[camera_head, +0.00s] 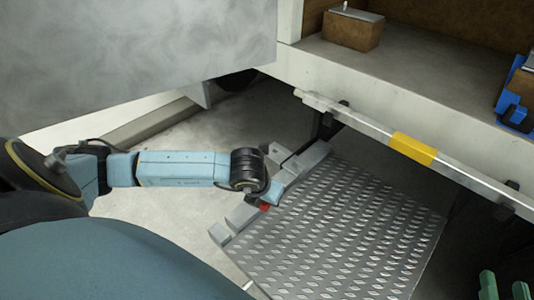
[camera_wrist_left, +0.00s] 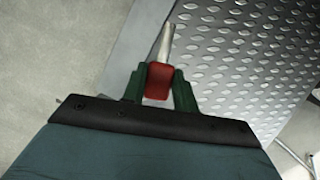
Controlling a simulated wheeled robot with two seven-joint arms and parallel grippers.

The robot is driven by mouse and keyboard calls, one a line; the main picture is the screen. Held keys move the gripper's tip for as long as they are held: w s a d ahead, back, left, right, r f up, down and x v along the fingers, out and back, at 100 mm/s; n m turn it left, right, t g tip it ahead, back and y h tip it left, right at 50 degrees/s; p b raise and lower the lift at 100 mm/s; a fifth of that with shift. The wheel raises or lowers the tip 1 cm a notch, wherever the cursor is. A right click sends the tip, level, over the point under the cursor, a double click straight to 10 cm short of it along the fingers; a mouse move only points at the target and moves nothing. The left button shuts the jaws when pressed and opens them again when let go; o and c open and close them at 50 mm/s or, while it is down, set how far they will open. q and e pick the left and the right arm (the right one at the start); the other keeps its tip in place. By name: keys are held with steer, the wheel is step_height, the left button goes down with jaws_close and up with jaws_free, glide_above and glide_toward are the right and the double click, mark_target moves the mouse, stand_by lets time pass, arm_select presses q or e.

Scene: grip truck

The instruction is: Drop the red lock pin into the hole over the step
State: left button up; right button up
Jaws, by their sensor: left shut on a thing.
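The red lock pin has a red head (camera_wrist_left: 159,82) and a bare metal shaft (camera_wrist_left: 166,42). My left gripper (camera_wrist_left: 159,88) is shut on the red head between its green fingers, with the shaft pointing away. In the head view a bit of the pin's red (camera_head: 265,206) shows below my left wrist, at the left edge of the diamond-plate step (camera_head: 350,230). The step also shows in the left wrist view (camera_wrist_left: 245,60). I cannot make out the hole. My right gripper (camera_head: 505,289) is at the bottom right corner, its green fingers apart and empty.
A metal rail (camera_head: 450,168) with a yellow band (camera_head: 412,148) runs along the truck bed edge above the step. A brown box (camera_head: 352,30) and a blue-framed item (camera_head: 516,92) sit on the bed. Grey floor (camera_head: 150,208) lies left of the step.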

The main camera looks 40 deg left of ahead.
arm_select(q)
steer(key=shift+r+p, duration=1.75)
steer(key=shift+r, duration=0.7)
